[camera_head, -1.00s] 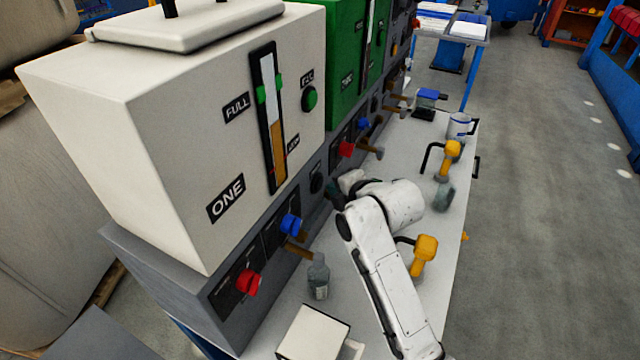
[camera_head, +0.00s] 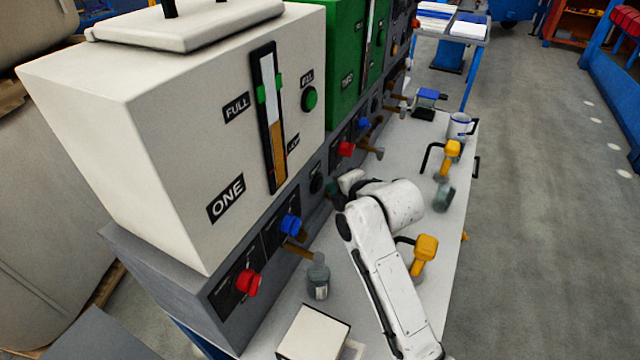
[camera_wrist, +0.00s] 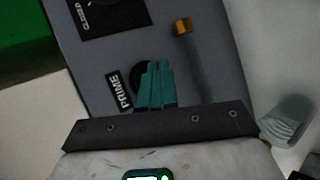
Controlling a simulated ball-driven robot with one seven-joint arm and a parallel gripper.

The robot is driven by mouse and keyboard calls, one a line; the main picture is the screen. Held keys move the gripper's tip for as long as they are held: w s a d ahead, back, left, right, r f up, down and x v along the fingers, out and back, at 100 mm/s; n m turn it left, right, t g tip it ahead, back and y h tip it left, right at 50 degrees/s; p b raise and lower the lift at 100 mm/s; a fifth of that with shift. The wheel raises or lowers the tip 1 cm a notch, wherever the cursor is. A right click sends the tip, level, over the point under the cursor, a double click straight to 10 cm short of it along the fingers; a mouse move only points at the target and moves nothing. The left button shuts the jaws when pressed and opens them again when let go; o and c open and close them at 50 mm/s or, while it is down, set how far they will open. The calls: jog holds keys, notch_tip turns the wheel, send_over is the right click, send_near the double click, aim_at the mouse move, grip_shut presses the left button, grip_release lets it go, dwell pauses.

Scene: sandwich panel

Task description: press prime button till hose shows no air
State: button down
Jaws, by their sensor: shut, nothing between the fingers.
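The PRIME label (camera_wrist: 117,90) is on the grey panel in the wrist view. A dark round prime button (camera_wrist: 138,76) shows beside it, partly hidden behind my gripper's fingers. My gripper (camera_wrist: 158,66) has its teal fingers together and empty, with the tips at the button; I cannot tell whether it is pressed in. In the head view my gripper (camera_head: 334,190) is against the panel front, mostly hidden by my wrist.
In the head view, the white tank ONE (camera_head: 226,200) is above the panel, with a red knob (camera_head: 248,282) and blue knob (camera_head: 291,224).

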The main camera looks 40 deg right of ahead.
jog(key=shift+w, duration=0.1)
jog(key=shift+w+a, duration=0.15)
jog(key=shift+w, duration=0.15)
jog(key=shift+w+a, duration=0.15)
jog(key=shift+w, duration=0.3)
dwell(0.9)
jog(key=shift+s, duration=0.2)
jog(key=shift+s+d+p, duration=0.2)
jog(key=shift+s+p, duration=0.3)
jog(key=shift+s, duration=0.15)
jog(key=s, duration=0.1)
jog(key=s+d+p, duration=0.1)
jog(key=s, duration=0.2)
jog(key=shift+s+d+p, duration=0.3)
jog(key=shift+s+d, duration=0.05)
jog(key=shift+d, duration=0.05)
dwell(3.4)
